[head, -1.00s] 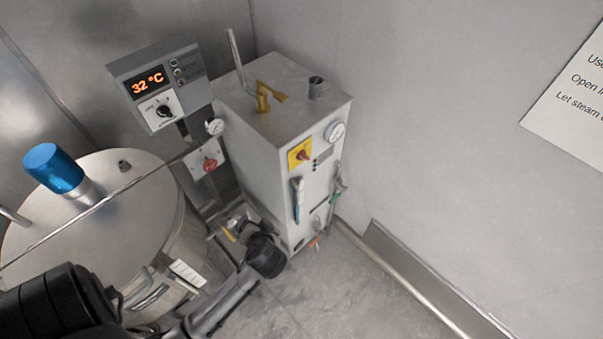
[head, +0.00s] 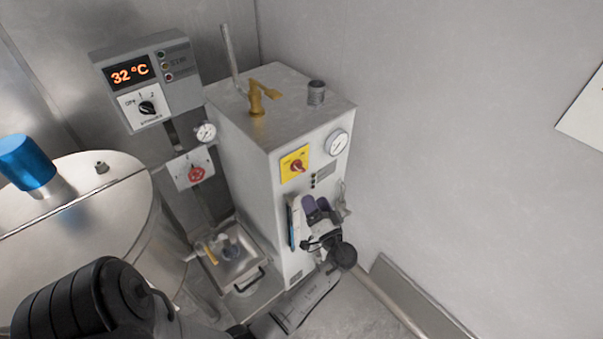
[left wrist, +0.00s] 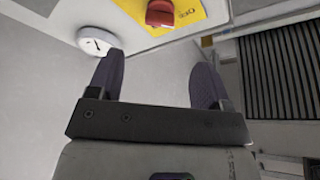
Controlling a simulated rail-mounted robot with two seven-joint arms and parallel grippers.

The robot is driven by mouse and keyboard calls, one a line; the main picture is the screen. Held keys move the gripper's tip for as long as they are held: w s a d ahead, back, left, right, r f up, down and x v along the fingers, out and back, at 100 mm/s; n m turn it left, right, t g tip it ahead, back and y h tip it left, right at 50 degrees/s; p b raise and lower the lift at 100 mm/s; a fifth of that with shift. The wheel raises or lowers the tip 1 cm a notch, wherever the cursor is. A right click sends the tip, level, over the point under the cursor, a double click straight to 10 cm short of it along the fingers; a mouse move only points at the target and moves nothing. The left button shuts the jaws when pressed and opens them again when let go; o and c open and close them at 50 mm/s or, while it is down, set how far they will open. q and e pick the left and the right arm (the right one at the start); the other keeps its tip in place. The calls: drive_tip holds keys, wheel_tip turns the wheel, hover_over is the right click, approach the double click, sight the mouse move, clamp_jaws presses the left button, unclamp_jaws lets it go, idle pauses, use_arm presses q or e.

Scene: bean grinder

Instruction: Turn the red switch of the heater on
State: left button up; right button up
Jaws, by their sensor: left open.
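The heater (head: 250,160), a tall white box, stands in the middle of the head view. Its red switch (head: 298,165) sits on a yellow plate (head: 287,173) high on the front face. In the left wrist view the red switch (left wrist: 160,12) is at the top edge, partly cut off, on the yellow plate (left wrist: 192,12). My left gripper (head: 316,201) is open and empty, in front of the heater's front face and below the switch, apart from it. Its two purple fingers (left wrist: 158,66) are spread in the left wrist view. My right gripper is not in view.
A round gauge (head: 337,142) is right of the switch. A control box reading 32 °C (head: 148,80) and a panel with another red knob (head: 196,174) are to the left. A steel vessel (head: 80,210) with a blue cap stands at left. Plain wall lies at right.

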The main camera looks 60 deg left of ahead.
sight(299, 168)
use_arm(q)
drive_tip(key=p+x, duration=0.2)
drive_tip(key=x, duration=0.8)
drive_tip(key=shift+a, duration=0.3)
drive_tip(key=shift+w+r, duration=0.1)
drive_tip(key=shift+c, duration=0.4)
drive_tip(key=c, duration=0.8)
drive_tip(key=shift+c, duration=0.2)
